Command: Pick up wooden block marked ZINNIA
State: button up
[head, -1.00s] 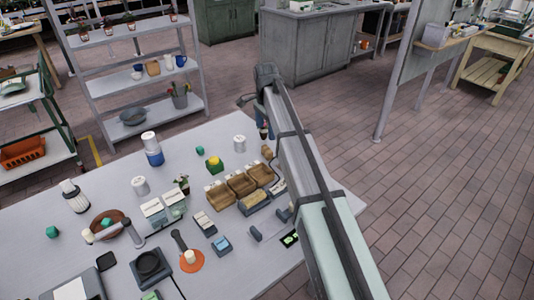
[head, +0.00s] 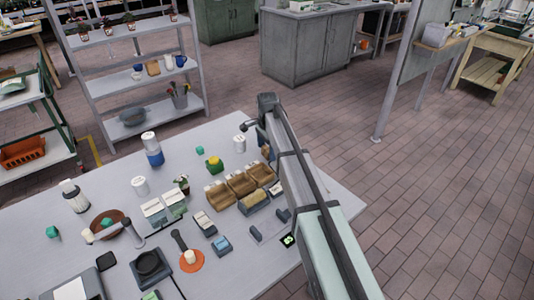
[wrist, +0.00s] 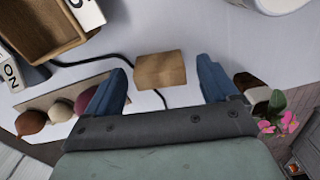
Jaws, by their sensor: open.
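A small plain wooden block (wrist: 160,70) lies on the pale tabletop in the wrist view, in the gap between my fingers. No lettering shows on the side I see, so I cannot read its name. In the head view a small brown block (head: 265,152) shows beside my arm, behind the wooden trays. My gripper (wrist: 162,67) is open, with one blue finger on each side of the block. The gap looks clear on both sides, and I see no contact. In the head view my fingers are mostly hidden by the arm.
A wooden tray (wrist: 45,25) and a board with several bulb-like items (wrist: 60,115) lie left in the wrist view. A dark cable runs past the block. A pink-flowered plant (wrist: 280,118) is at right. The head view shows a white canister (head: 239,143) near the block.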

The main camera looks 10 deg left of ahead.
jog(key=shift+f, duration=0.25)
jog(key=c, duration=1)
jog(key=shift+r, duration=0.1)
jog(key=shift+c, duration=0.2)
